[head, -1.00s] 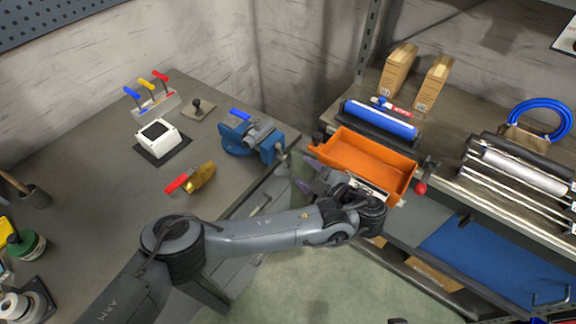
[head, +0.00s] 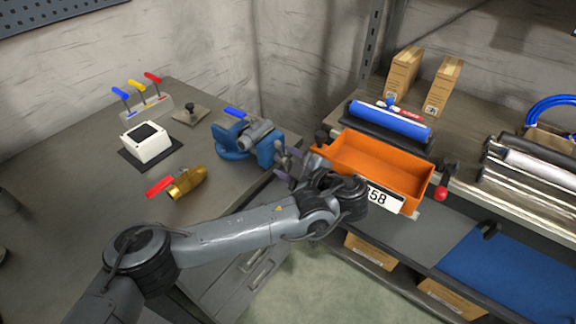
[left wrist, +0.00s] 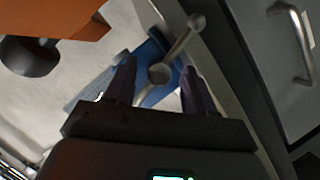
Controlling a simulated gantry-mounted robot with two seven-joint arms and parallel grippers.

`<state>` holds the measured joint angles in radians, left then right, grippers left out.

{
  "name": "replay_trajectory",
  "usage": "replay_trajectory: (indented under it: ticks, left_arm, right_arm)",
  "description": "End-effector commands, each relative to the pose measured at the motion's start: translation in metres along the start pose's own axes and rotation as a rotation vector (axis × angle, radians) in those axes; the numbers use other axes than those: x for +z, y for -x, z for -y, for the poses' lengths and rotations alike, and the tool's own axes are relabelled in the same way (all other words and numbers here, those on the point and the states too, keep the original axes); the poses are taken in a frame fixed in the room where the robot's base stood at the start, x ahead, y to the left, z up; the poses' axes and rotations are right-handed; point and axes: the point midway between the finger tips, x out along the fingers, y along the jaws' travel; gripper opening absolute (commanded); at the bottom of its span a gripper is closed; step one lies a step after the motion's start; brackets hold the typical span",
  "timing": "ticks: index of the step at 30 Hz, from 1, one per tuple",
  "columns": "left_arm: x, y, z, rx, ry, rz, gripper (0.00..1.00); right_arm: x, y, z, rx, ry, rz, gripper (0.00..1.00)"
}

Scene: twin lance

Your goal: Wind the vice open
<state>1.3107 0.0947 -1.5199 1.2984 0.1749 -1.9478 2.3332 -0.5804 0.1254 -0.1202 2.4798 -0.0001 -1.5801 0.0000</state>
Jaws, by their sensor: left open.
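The blue vice (head: 235,143) sits at the right edge of the left workbench. It also shows in the left wrist view (left wrist: 153,94), with its metal handle bar (left wrist: 181,41) and round screw end (left wrist: 159,73) in front. My left gripper (head: 285,160) is at the vice's front end, over the bench edge. In the left wrist view the fingers of my left gripper (left wrist: 157,82) are apart, with the screw end between them. I cannot tell whether they touch it. The vice jaws' gap is not clear. My right gripper is not in view.
An orange bin (head: 375,165) stands on the right bench, just right of my left gripper. A brass valve with a red lever (head: 187,182), a white box (head: 146,143) and a lever rack (head: 146,106) are on the left bench. Drawers (left wrist: 287,55) lie below it.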

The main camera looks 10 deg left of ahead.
Motion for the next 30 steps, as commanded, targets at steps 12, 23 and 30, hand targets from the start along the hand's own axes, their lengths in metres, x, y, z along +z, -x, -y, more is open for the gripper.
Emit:
replay_trajectory:
  ticks: [12,23,30]
  left_arm:
    - [0.0002,-0.0043,0.0001,0.001,-0.001,0.001,0.51]
    - [0.0003,-0.0041,0.0,0.001,0.0,0.001,0.0]
    - [0.0007,-0.0041,0.0004,0.001,-0.001,0.001,0.0]
  right_arm:
    - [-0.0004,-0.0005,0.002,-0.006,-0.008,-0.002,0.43]
    - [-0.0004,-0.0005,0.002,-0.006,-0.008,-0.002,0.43]
    - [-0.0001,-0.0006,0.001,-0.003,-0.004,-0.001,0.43]
